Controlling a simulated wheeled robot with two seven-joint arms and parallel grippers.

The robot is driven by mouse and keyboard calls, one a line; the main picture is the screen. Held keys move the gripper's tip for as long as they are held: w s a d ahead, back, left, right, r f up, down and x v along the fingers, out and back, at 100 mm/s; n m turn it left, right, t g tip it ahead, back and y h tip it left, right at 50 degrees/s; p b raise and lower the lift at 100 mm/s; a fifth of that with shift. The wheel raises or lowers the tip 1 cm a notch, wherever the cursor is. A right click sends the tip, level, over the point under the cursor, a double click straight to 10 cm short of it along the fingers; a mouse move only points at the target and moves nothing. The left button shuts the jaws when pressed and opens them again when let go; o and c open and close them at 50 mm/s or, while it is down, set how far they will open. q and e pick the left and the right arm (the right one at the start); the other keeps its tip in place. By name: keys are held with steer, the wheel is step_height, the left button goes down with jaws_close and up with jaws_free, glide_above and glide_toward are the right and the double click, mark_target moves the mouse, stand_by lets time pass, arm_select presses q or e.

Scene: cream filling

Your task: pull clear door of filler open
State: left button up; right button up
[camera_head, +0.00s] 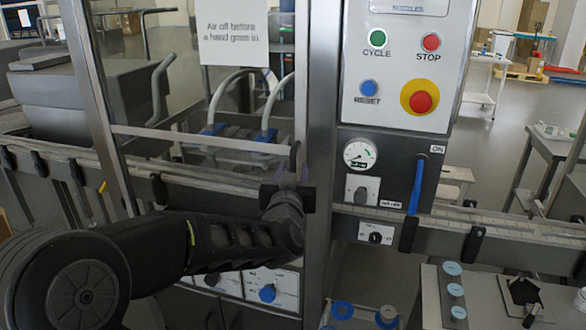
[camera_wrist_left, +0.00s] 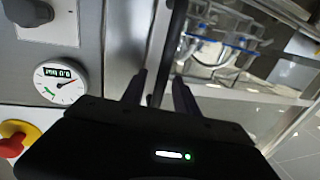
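The clear door (camera_head: 200,134) of the filler is a see-through pane in a pale metal frame, left of the control panel in the head view. Its right edge lies along the grey post, and it looks closed. A dark upright handle (camera_head: 294,154) is at its lower right edge. My left gripper (camera_head: 290,177) is at this handle. In the left wrist view the handle (camera_wrist_left: 174,38) runs down between the two fingers of my left gripper (camera_wrist_left: 160,88). The fingers stand apart, with gaps beside the handle. My right gripper is not in view.
The control panel (camera_head: 390,85) with buttons and a red emergency stop (camera_head: 421,102) is right of the post. Below it are a gauge (camera_head: 360,154) and a blue lever (camera_head: 416,187). A rail (camera_head: 500,230) crosses in front. A bench with blue-topped items (camera_head: 453,268) is at lower right.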

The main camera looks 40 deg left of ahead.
arm_select(q)
steer(key=shift+c, duration=0.6)
jaws_close()
stand_by(0.9)
